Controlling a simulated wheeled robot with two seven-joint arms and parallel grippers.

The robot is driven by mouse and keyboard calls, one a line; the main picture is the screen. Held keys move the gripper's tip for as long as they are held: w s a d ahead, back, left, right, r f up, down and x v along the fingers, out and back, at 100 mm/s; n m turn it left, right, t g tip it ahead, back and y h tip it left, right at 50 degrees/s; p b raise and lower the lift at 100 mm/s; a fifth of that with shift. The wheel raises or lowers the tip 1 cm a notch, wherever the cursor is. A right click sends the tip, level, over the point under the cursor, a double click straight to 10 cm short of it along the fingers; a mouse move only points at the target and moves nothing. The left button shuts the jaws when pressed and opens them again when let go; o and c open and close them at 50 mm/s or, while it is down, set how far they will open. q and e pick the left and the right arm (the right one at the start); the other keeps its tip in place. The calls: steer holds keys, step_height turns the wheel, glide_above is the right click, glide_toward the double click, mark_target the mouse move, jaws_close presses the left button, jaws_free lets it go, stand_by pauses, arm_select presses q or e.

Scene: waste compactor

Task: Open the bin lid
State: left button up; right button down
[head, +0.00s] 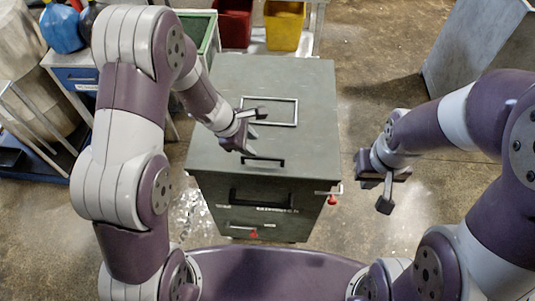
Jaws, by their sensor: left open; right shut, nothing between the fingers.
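The bin (310,204) is a dark grey-green metal box standing upright in front of me in the head view. Its flat lid (305,80) lies closed on top, with a raised rectangular frame in the middle and a small black handle (265,161) near the front edge. My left gripper (257,134) is open and empty just above the lid, behind and left of the handle and apart from it as far as I can see. My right gripper (386,193) is shut and empty, off to the right of the bin.
A red latch knob (332,199) sticks out at the bin's right side. Red (233,22) and yellow (284,25) bins stand behind it. A grey cabinet (485,50) stands at the back right. Floor to the right is clear.

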arm_select(q)
glide_above(266, 159)
steer(key=a, duration=0.3)
step_height(266, 159, down, 5)
steer(key=d+f, duration=0.3)
steer(key=shift+s+d+f, duration=0.1)
steer(key=shift+d, duration=0.1)
steer(key=shift+f, duration=0.2)
steer(key=shift+a+f, duration=0.1)
steer(key=shift+a, duration=0.3)
steer(key=shift+d, duration=0.25)
jaws_close()
arm_select(e)
steer(key=shift+w+d+f, duration=0.1)
steer(key=shift+d+f, duration=0.15)
steer(key=shift+f, duration=0.05)
